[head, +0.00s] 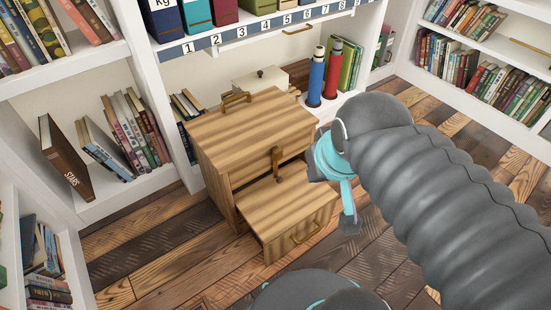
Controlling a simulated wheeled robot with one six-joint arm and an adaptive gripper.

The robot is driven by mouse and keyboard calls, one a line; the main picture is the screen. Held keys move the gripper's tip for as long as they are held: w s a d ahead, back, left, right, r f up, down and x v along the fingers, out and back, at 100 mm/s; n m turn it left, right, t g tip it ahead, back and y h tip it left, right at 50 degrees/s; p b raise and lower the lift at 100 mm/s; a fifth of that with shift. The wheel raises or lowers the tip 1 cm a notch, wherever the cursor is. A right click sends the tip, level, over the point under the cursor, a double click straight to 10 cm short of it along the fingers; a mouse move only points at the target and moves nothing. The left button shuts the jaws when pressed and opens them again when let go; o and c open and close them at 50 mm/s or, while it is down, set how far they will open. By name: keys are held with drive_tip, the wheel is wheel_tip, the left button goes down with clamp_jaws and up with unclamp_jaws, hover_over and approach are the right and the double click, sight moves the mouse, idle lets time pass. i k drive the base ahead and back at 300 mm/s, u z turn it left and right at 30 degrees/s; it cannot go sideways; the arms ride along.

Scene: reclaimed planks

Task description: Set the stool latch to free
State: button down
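A striped wooden step stool (220,132) stands on the plank floor in the middle of the head view. Its lower step (285,208) juts out in front of the upper body. The latch (276,161), a small dark brown lever, stands roughly upright at the inner edge of the lower step, against the upper body's front. My gripper (336,198), teal and grey, hangs to the right of the latch and appears apart from it. Its far side is partly hidden by my own wrist, so I cannot tell whether its fingers are open or shut.
A brass handle (236,98) is on the stool's top, and another handle (306,233) is on the lower step's front. White bookshelves surround the stool. A blue bottle (316,78) and a red bottle (333,70) stand behind it. Floor is clear at front left.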

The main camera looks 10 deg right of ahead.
sight(277, 153)
drive_tip(key=u, duration=0.45)
drive_tip(key=k, duration=1.35)
drive_tip(key=z, duration=0.3)
drive_tip(key=i, duration=0.5)
